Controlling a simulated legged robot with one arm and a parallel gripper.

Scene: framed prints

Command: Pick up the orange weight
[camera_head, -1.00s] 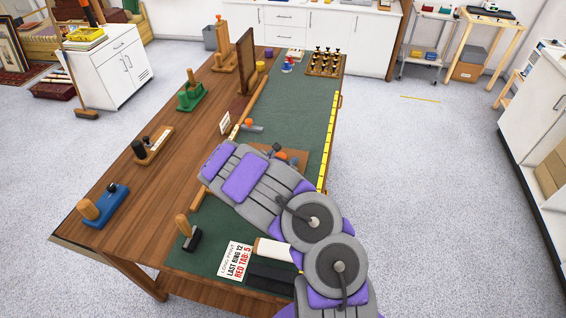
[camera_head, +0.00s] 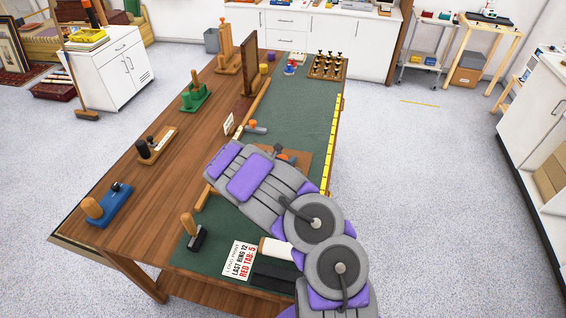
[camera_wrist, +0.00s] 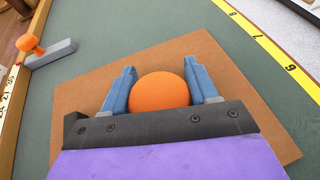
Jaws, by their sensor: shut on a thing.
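The orange weight (camera_wrist: 160,92) shows in the wrist view as a round orange ball between the two blue fingers of my gripper (camera_wrist: 160,66). My gripper is shut on it, with one finger at each side. Its lower part is hidden by the gripper's dark base. Behind it is a flat brown board (camera_wrist: 85,92); I cannot tell whether the weight touches it. In the head view my arm covers most of the gripper, and only a little orange (camera_head: 283,158) shows beside the board (camera_head: 302,156).
A grey bar with an orange knob (camera_wrist: 29,43) lies on the green mat (camera_wrist: 110,30), left of the board. A yellow numbered strip (camera_wrist: 268,45) runs along the right. In the head view, several wooden stands line the table's left, and a rack of dark pieces (camera_head: 328,66) stands at the far end.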

